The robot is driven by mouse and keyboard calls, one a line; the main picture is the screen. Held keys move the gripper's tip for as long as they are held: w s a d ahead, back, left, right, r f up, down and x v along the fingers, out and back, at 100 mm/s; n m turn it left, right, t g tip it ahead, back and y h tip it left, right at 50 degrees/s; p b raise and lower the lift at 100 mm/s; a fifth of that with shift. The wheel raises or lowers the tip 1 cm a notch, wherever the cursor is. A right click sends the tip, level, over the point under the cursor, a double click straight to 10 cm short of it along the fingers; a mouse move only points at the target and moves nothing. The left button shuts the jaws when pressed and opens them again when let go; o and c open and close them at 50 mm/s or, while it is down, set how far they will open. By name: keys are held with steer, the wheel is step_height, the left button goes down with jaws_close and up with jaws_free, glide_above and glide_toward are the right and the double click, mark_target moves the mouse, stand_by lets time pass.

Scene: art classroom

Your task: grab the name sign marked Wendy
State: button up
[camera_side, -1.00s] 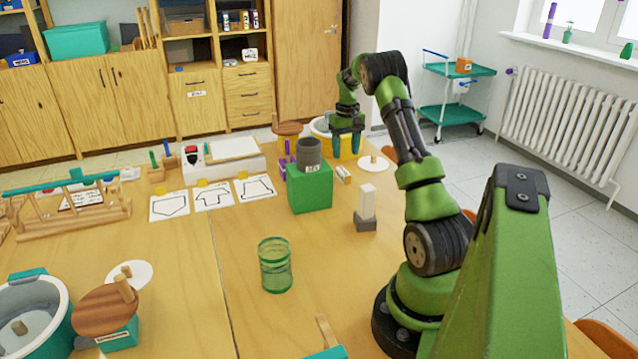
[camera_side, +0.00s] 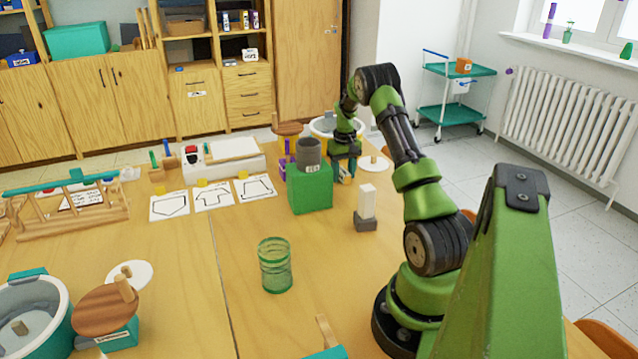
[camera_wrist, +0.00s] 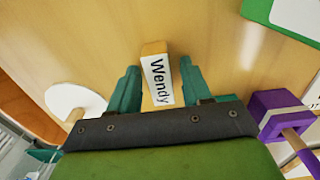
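The name sign marked Wendy (camera_wrist: 158,80) is a small wooden block with a white face and black lettering. In the wrist view it lies on the table between the two teal fingers of my gripper (camera_wrist: 156,88), with a gap showing on either side. My gripper is open. In the side view my gripper (camera_side: 344,172) is low behind the right edge of the green box. The sign (camera_side: 346,179) is mostly hidden there by the fingers.
The green box (camera_side: 311,190) with a dark grey cup (camera_side: 308,152) on top stands close beside my gripper. A white block on a grey base (camera_side: 367,203) is nearer the camera. A white disc (camera_wrist: 76,100) and a purple object (camera_wrist: 278,113) flank my gripper.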

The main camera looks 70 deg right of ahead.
jaws_close()
